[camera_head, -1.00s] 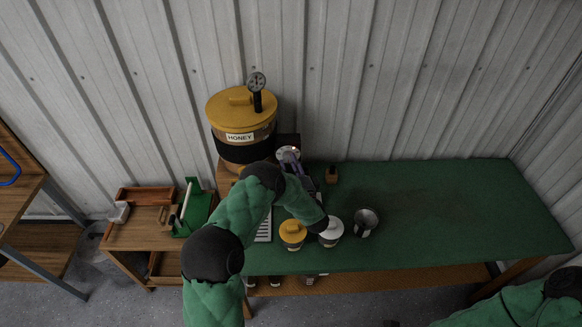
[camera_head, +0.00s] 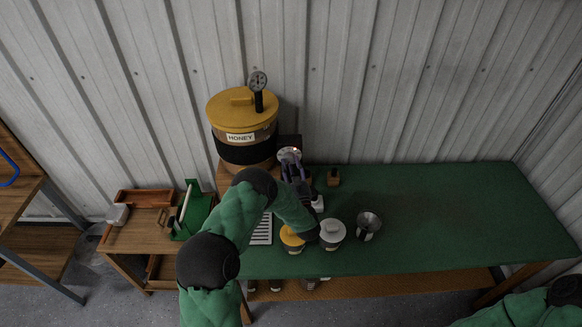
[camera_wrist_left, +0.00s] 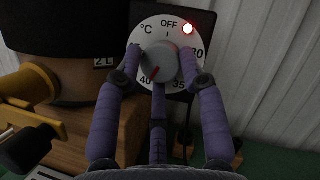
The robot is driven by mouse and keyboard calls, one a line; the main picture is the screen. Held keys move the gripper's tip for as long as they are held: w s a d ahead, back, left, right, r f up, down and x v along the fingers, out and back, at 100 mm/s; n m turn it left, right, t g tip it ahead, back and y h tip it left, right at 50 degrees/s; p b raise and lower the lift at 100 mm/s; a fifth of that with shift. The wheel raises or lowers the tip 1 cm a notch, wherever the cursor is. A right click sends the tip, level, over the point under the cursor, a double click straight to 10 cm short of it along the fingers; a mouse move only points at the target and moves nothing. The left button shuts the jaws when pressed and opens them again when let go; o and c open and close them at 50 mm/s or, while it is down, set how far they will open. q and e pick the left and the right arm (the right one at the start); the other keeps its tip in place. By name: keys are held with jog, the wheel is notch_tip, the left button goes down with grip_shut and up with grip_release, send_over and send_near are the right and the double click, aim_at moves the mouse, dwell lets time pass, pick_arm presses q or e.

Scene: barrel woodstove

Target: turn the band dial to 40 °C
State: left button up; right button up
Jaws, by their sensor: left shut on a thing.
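The band dial (camera_wrist_left: 175,20) is a white round face with a grey knob (camera_wrist_left: 160,60) in the left wrist view. Its face reads OFF at top, 30 at right, 35 at lower right and 40 at lower left. The knob's red mark points down and left, roughly toward 40. My left gripper (camera_wrist_left: 160,68) has purple fingers closed around the knob, partly hiding the face at left. In the head view the dial (camera_head: 289,153) sits by the honey tank, with my left gripper (camera_head: 291,168) on it. My right gripper is out of frame.
The honey tank (camera_head: 243,113) with a yellow lid stands left of the dial. Yellow-lidded (camera_head: 291,236) and grey-lidded (camera_head: 332,230) jars and a metal cup (camera_head: 368,222) stand near my forearm. The green tabletop (camera_head: 460,215) is clear at right.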

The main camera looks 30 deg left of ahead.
pick_arm(q)
jog(key=shift+w+r, duration=0.1)
jog(key=shift+r, duration=0.15)
jog(key=o, duration=1.1)
jog(key=shift+f, duration=0.15)
jog(key=shift+s+d+f, duration=0.15)
jog(key=shift+s+d, duration=0.05)
jog(key=v, duration=1.1)
jog(key=shift+s+d+f, duration=0.15)
